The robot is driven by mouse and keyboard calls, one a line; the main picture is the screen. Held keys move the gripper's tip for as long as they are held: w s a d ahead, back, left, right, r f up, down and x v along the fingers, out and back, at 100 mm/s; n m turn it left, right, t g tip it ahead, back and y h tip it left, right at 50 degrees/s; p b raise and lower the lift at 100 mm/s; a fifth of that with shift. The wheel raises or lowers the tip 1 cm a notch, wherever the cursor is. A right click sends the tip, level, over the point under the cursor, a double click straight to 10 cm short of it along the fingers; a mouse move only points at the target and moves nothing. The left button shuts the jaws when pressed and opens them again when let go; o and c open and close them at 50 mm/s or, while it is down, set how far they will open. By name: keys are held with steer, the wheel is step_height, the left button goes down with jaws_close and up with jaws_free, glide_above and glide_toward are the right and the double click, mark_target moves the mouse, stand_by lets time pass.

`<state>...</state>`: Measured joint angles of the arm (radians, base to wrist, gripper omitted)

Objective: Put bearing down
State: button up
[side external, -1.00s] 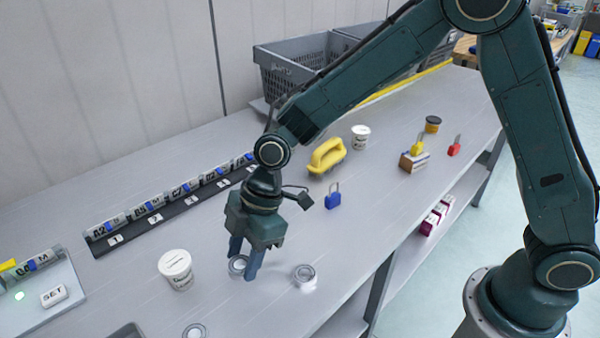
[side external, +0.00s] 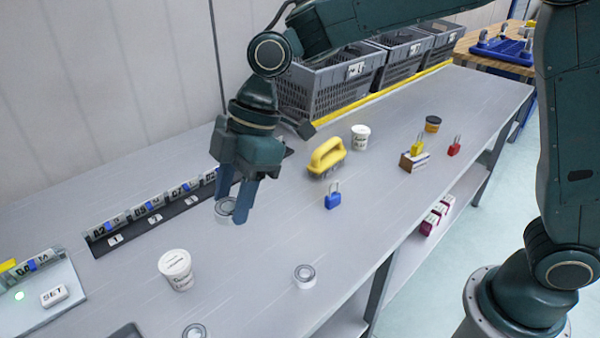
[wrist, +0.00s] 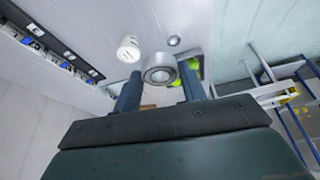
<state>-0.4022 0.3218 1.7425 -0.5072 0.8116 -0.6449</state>
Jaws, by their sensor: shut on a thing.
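My gripper (side external: 232,205) is shut on a silver ring-shaped bearing (side external: 224,209) and holds it above the grey table, over its left part. In the wrist view the bearing (wrist: 159,68) sits between the tips of the two fingers, with its round face and dark centre showing. In the side view a finger hides part of it. A second bearing (side external: 304,276) lies flat on the table to the lower right of my gripper. A third bearing (side external: 194,332) lies at the bottom edge of the picture, partly cut off.
A white tub (side external: 176,270) stands left of the bearings. A dark rail (side external: 150,220) with numbered labels runs along the back left. A yellow-handled tool (side external: 326,157), a blue padlock (side external: 333,196) and another white tub (side external: 360,138) stand to the right. Grey crates (side external: 330,85) stand behind.

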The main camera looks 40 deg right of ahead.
stand_by(0.5)
steer(key=w+a+r+m, duration=0.1)
steer(key=w, duration=0.9)
steer(key=m+t, duration=0.1)
steer(key=m, duration=0.1)
glide_above(191, 234)
steer(key=d, duration=0.1)
steer(key=shift+s+d+f+h, duration=0.15)
steer(key=shift+s+f+h, duration=0.15)
steer(key=shift+f, duration=0.05)
step_height(191, 234, down, 20)
stand_by(0.9)
steer(key=shift+f, duration=0.15)
steer(key=o, duration=1)
